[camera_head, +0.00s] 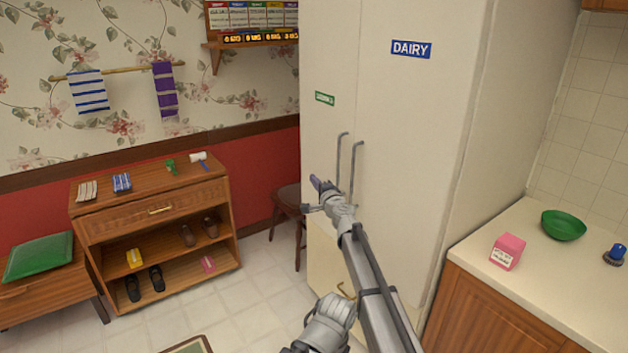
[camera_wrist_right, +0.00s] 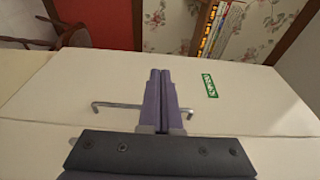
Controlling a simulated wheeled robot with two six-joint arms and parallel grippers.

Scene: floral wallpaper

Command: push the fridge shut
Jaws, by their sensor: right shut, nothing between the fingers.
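The fridge (camera_head: 425,120) is a tall cream cabinet with two upright doors, a blue DAIRY label (camera_head: 411,49) on the right door and a green label (camera_head: 325,98) on the left door. Two grey bar handles (camera_head: 341,150) stand near the seam. My right gripper (camera_head: 318,185) is shut and empty in front of the left door, by the lower ends of the handles. In the right wrist view its purple fingers (camera_wrist_right: 160,76) lie over the left door (camera_wrist_right: 90,90); I cannot tell whether they touch it. Any small door gap is hard to judge. My left gripper is out of view.
A wooden shelf unit (camera_head: 158,208) with shoes stands left, beside a bench with a green cushion (camera_head: 40,256). A dark chair (camera_head: 288,205) is by the fridge's left side. A counter (camera_head: 560,285) with a pink box (camera_head: 508,251) and green bowl (camera_head: 563,225) is right.

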